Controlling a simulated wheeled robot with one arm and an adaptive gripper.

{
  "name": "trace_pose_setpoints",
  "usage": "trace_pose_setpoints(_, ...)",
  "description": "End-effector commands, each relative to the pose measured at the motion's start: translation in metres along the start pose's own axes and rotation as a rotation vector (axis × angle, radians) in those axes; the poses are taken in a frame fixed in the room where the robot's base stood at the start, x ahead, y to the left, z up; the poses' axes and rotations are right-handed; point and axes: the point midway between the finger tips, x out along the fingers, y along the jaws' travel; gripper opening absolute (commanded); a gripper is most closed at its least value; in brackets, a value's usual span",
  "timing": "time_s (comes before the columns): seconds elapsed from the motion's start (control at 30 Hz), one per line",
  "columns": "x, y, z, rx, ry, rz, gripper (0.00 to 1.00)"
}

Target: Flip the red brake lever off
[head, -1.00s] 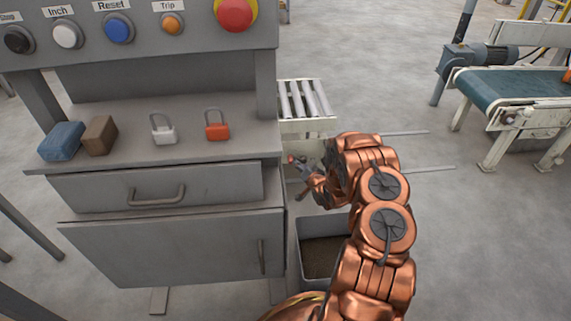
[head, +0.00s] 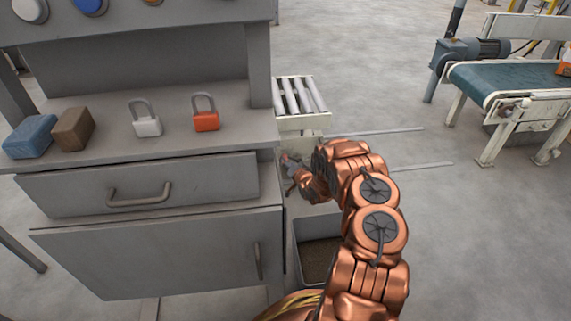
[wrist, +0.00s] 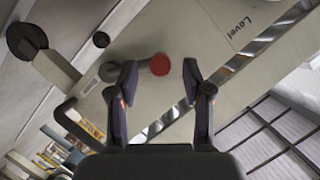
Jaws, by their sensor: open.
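The brake lever's round red knob (wrist: 160,64) shows in the wrist view against a pale machine panel, with a grey arm and hub (wrist: 110,71) to its left, partly behind a finger. My gripper (wrist: 158,70) is open, its two dark fingers on either side of the knob, with a gap at the right finger. I cannot tell whether the left finger touches the lever. In the head view my gripper (head: 292,171) is low beside the grey cabinet, with a small red spot at its tip. The lever is mostly hidden there.
The grey cabinet (head: 150,245) holds a blue block (head: 30,137), a brown block (head: 73,129), a white padlock (head: 146,126) and a red padlock (head: 206,121). A bin (head: 318,258) stands below my arm.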

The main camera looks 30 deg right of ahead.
Motion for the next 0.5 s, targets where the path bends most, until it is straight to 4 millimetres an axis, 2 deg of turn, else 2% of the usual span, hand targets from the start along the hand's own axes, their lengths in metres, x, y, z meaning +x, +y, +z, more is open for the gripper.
trace_pose_setpoints(0.23,0.024,0.001,0.002,0.001,0.0,-0.001,0.49)
trace_pose_setpoints(0.5,0.03,-0.001,0.0,0.001,0.001,-0.001,0.49)
